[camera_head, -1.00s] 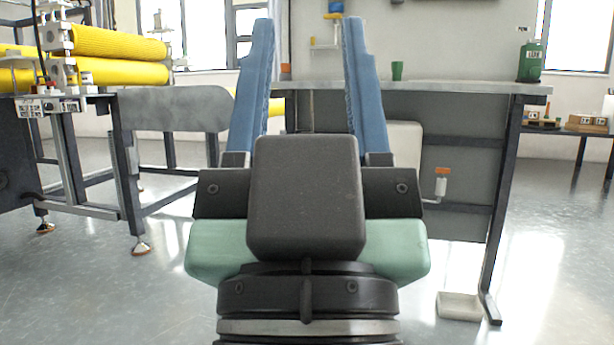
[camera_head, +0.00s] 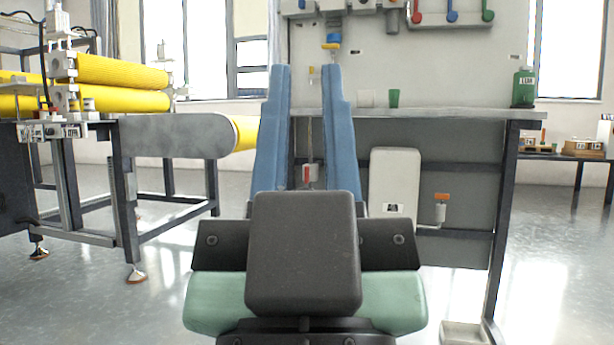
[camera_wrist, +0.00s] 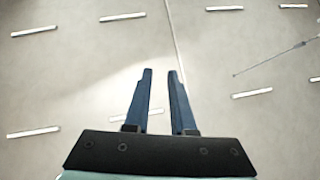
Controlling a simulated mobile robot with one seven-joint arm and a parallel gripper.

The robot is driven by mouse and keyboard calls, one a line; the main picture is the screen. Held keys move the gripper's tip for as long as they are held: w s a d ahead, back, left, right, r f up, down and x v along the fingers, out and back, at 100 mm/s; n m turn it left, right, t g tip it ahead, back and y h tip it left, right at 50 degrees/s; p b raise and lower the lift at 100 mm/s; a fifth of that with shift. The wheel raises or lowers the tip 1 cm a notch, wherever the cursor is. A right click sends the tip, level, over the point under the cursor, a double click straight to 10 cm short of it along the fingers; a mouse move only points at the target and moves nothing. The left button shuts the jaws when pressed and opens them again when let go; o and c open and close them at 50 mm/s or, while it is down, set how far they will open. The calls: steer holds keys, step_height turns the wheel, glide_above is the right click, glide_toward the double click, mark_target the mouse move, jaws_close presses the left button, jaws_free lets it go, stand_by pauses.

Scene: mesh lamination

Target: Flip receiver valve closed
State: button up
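My gripper (camera_head: 306,70) stands in the middle of the head view. Its two blue fingers point up and away, with an empty gap between them. In the wrist view the gripper (camera_wrist: 160,74) is also open, against a ceiling with light strips. Behind the fingers, under the bench, a small red handle (camera_head: 306,175) shows at the foot of a thin upright pipe. A white container (camera_head: 394,185) stands right of it. Further right is a white fitting with an orange top (camera_head: 441,197). I cannot tell which is the receiver valve. The gripper touches none of these.
The bench (camera_head: 450,114) carries a green cup (camera_head: 394,98) and a green bottle (camera_head: 524,87). Red, blue and green handles (camera_head: 452,12) are on the panel above. A machine with yellow rollers (camera_head: 120,72) stands left. Open floor (camera_head: 560,270) lies right.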

step_height(320, 180, up, 32)
steer(key=p, duration=3.1)
steer(key=shift+r, duration=0.1)
jaws_close()
steer(key=shift+w, duration=0.1)
